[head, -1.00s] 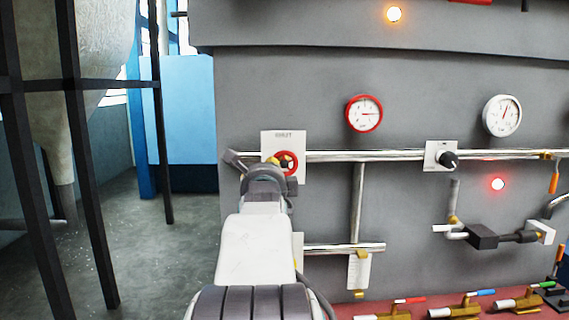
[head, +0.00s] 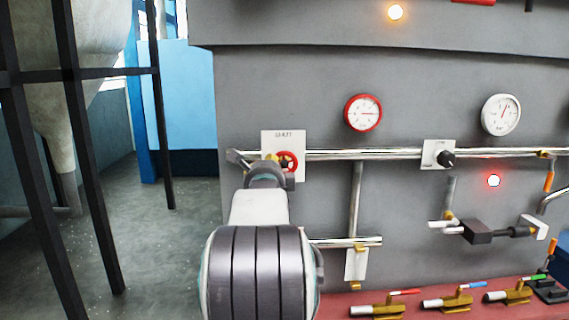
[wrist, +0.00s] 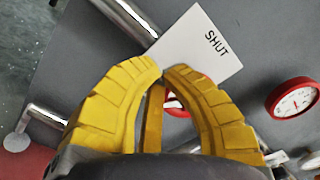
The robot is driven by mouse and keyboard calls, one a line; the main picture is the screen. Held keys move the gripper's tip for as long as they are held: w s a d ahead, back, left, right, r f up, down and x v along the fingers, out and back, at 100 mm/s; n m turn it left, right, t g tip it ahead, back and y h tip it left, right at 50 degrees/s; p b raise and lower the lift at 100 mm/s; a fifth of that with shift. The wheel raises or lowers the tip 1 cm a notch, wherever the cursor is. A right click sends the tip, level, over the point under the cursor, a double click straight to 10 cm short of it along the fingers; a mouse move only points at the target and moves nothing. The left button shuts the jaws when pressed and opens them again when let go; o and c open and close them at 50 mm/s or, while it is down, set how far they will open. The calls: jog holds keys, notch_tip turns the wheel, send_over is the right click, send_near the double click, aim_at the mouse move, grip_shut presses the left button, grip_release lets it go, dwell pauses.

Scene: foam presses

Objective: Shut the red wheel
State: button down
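The red wheel (head: 290,160) sits on the metal pipe in front of a white plate marked SHUT (head: 297,141). My gripper (head: 272,158) is at the wheel's left side in the head view and covers part of it. In the wrist view my gripper's yellow fingers (wrist: 163,72) curve together with their tips almost meeting. A small piece of the red wheel (wrist: 175,106) shows between the fingers; the right finger hides most of the rest. The SHUT plate (wrist: 203,45) is just beyond the tips. Whether the fingers touch the wheel is unclear.
A red-rimmed gauge (head: 363,113) and a white gauge (head: 501,114) hang to the right. A black knob (head: 446,159) is along the same pipe. Several coloured-handle valves (head: 457,300) line the red ledge below. The floor at left is open, with dark posts (head: 85,180).

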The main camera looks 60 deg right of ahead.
jog(key=shift+w+d+r, duration=0.1)
jog(key=shift+w+d, duration=0.15)
jog(key=shift+d, duration=0.05)
dwell(0.4)
jog(key=b+v, duration=0.3)
jog(key=v, duration=0.2)
jog(key=shift+s+a+b, duration=0.2)
jog(key=shift+a+b, duration=0.05)
jog(key=shift+b, duration=0.15)
jog(key=c, duration=1.9)
grip_release()
jog(key=shift+c, duration=0.2)
